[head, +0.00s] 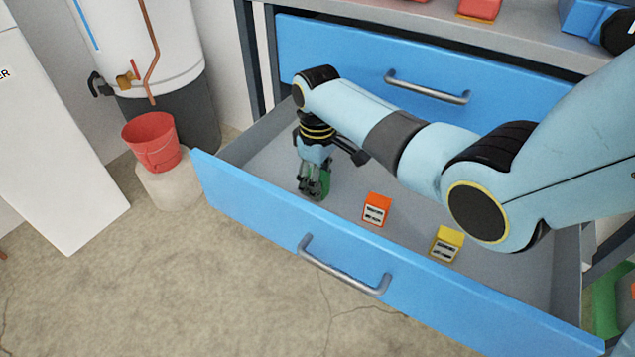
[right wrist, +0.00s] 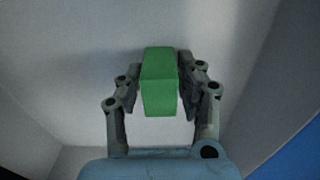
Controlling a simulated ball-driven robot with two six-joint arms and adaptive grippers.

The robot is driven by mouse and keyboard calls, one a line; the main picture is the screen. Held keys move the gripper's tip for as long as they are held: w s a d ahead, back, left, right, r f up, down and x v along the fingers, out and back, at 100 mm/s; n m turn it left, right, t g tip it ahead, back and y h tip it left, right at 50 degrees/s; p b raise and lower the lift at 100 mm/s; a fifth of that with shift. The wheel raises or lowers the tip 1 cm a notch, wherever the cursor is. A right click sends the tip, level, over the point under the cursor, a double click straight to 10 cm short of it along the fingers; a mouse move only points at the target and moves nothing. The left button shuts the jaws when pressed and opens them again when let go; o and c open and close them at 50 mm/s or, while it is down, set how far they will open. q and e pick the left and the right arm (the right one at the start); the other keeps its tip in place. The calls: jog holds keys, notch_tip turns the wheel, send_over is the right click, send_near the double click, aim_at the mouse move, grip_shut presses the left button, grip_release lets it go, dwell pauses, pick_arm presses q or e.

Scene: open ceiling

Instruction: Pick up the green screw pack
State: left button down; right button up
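The green screw pack (right wrist: 159,85) is between the two fingers of my right gripper (right wrist: 160,88) in the right wrist view. The finger pads lie against both its sides, so the gripper looks shut on it. In the head view the right gripper (head: 314,186) points down into the open drawer, at its left part. The fingers partly hide the green pack (head: 325,184) there. I cannot tell whether the pack touches the drawer floor. My left gripper is not in view.
An orange pack (head: 376,209) and a yellow pack (head: 447,243) stand in the open blue drawer (head: 250,212), right of the gripper. A closed blue drawer (head: 340,55) is above. A red bucket (head: 152,141) stands left, outside. Bare drawer floor lies between the packs.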

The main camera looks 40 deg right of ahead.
grip_shut()
jog(key=shift+r, duration=0.1)
